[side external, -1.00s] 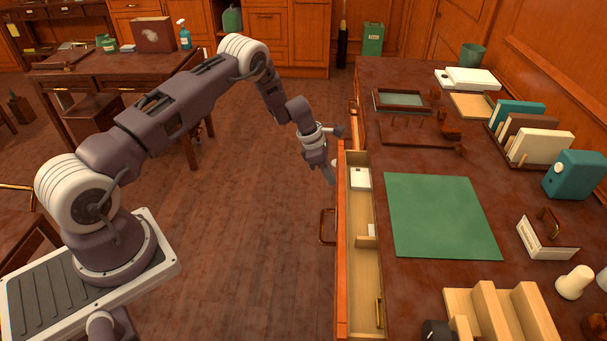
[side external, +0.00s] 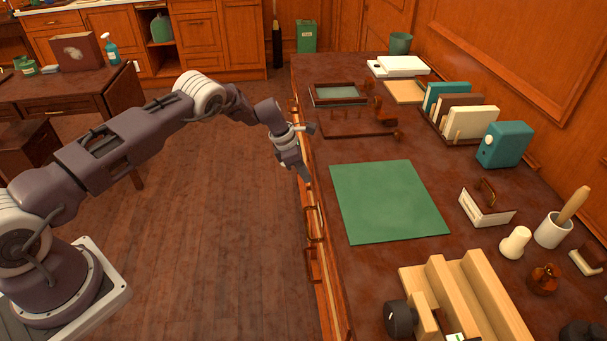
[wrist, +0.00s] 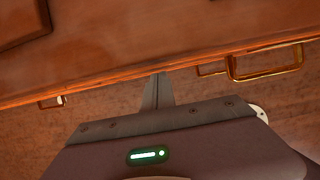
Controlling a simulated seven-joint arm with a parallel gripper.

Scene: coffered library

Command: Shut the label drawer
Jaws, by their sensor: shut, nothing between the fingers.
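The label drawer (side external: 325,285) is in the desk's left side in the side external view. Its inside no longer shows; its front lies along the desk edge, and I cannot tell if it is fully flush. My gripper (side external: 306,176) is shut and empty, its tip low at the desk's drawer side, beyond the green mat's left edge. In the wrist view my gripper's fingers (wrist: 158,80) point at the wooden front, seeming to meet or nearly meet it. A brass handle (wrist: 265,65) shows to their right.
The desk top carries a green mat (side external: 388,200), a wooden stepped rack (side external: 465,300), a framed tray (side external: 340,93) and upright books (side external: 470,122). Floor (side external: 220,220) left of the desk is clear. Another desk (side external: 70,95) stands at the back left.

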